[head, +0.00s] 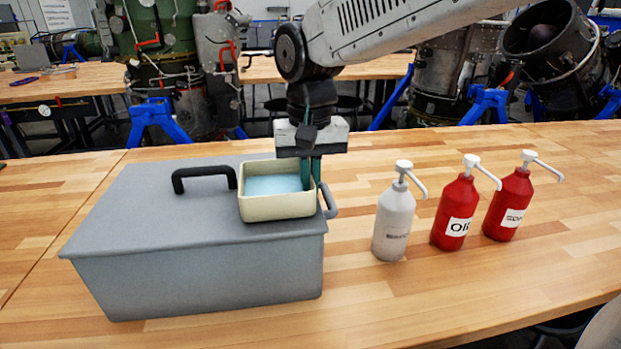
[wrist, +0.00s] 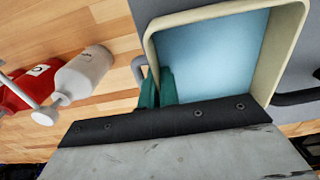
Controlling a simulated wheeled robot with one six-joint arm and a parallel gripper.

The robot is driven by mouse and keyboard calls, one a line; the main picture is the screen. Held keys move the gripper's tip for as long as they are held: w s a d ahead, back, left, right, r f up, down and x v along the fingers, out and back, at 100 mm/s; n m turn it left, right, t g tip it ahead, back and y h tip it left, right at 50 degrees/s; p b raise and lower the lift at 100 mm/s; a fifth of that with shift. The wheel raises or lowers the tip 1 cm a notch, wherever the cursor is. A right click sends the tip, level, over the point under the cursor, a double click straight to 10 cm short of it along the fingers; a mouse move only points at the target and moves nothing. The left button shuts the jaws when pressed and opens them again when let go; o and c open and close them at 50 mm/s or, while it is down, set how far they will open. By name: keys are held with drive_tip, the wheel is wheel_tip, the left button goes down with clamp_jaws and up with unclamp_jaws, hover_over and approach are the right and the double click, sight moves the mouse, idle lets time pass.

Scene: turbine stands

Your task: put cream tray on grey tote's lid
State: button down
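The cream tray (head: 278,207), with a light blue inside, is over the right end of the grey tote's lid (head: 150,212). It looks level, on the lid or very slightly above it; I cannot tell which. My gripper (head: 311,172) points down at the tray's right wall. In the wrist view, its green fingers (wrist: 160,88) sit close together, one inside and one outside the tray's wall (wrist: 153,62), and look shut on it. The grey tote (head: 200,280) stands closed on the wooden table.
The lid's black handle (head: 204,176) is just left of the tray. A grey side handle (head: 329,200) is at the tote's right end. A white pump bottle (head: 394,222) and two red pump bottles (head: 455,212) (head: 508,205) stand to the right. The lid's left part is clear.

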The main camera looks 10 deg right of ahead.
drive_tip(key=shift+f, duration=0.15)
drive_tip(key=c, duration=1.6)
unclamp_jaws()
drive_tip(key=shift+c, duration=0.2)
wheel_tip(320, 180, up, 12)
drive_tip(key=s+d+f, duration=0.7)
drive_tip(key=s+d, duration=0.1)
drive_tip(key=s, duration=0.2)
drive_tip(key=s+d+f+t, duration=0.1)
drive_tip(key=s+d+f, duration=0.6)
drive_tip(key=s, duration=0.3)
drive_tip(key=shift+s+d, duration=0.2)
drive_tip(key=shift+d, duration=0.5)
